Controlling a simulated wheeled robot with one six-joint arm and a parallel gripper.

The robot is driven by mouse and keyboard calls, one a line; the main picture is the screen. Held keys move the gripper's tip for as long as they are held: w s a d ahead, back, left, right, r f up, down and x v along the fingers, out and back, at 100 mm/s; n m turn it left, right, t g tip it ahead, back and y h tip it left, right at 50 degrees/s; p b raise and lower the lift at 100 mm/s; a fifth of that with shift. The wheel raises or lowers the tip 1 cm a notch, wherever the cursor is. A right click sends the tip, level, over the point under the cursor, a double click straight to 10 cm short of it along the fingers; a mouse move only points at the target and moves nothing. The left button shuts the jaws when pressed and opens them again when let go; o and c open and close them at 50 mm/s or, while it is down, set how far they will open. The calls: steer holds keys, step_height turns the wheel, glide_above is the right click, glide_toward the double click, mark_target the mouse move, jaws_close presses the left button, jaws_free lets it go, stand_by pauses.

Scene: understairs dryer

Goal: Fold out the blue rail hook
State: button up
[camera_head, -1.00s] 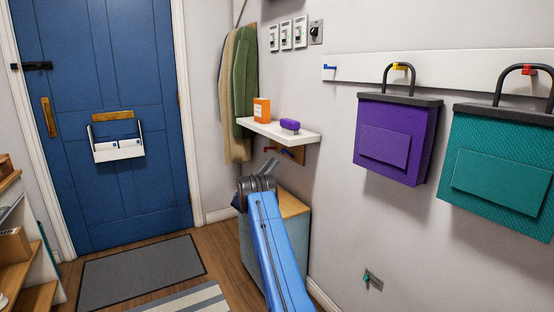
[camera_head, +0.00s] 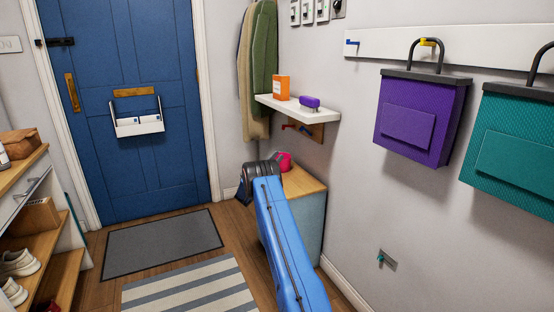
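The blue rail hook (camera_head: 351,43) is small and sits at the left end of the white wall rail (camera_head: 385,44). It shows as a short sideways bar with nothing hanging on it; how far it stands out from the rail is hard to tell. A yellow hook (camera_head: 428,42) further right on the rail carries a purple bag (camera_head: 420,117). My blue arm reaches up from the bottom of the view. My gripper (camera_head: 261,172) is at its dark grey far end, well below and left of the rail. Its fingers cannot be made out.
A white shelf (camera_head: 322,117) with an orange box (camera_head: 281,88) and a purple brush (camera_head: 309,102) juts from the wall between arm and rail. Small hooks sit below it. A wood-topped cabinet (camera_head: 309,184) stands beside my arm. A teal bag (camera_head: 520,140) hangs right.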

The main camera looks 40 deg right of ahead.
steer(key=c, duration=0.5)
steer(key=shift+s+d+r, duration=0.1)
steer(key=shift+d, duration=0.2)
jaws_close()
steer(key=s+d+f+m+t+y, duration=0.2)
steer(key=s+d+m+t+y, duration=0.15)
steer(key=s+d+y, duration=0.5)
steer(key=s+a+m+t+y, duration=0.1)
steer(key=a+m+y, duration=0.1)
steer(key=s+a+f+m+t+y, duration=0.1)
steer(key=a+y, duration=0.1)
steer(key=s+a+f+m+t+y, duration=0.1)
steer(key=s+a+m+y, duration=0.1)
steer(key=y, duration=0.1)
steer(key=shift+s+a+f+m, duration=0.1)
steer(key=shift+a+f+m, duration=0.1)
steer(key=shift+a+m, duration=0.15)
steer(key=w+a+r+m+t+y, duration=0.3)
steer(key=a+r+m+t+y, duration=0.2)
steer(key=a+m+t, duration=0.35)
steer(key=s+d+r+m+t+h, duration=0.2)
steer(key=s+d+r+m+t, duration=0.1)
steer(key=d+r+m+t, duration=0.4)
steer(key=s+d+r+m+t+h, duration=0.25)
steer(key=d+r+m, duration=0.25)
steer(key=d, duration=0.5)
steer(key=w+d+r+y, duration=0.1)
steer(key=w+d, duration=0.3)
steer(key=w, duration=0.4)
steer(key=shift+r, duration=0.7)
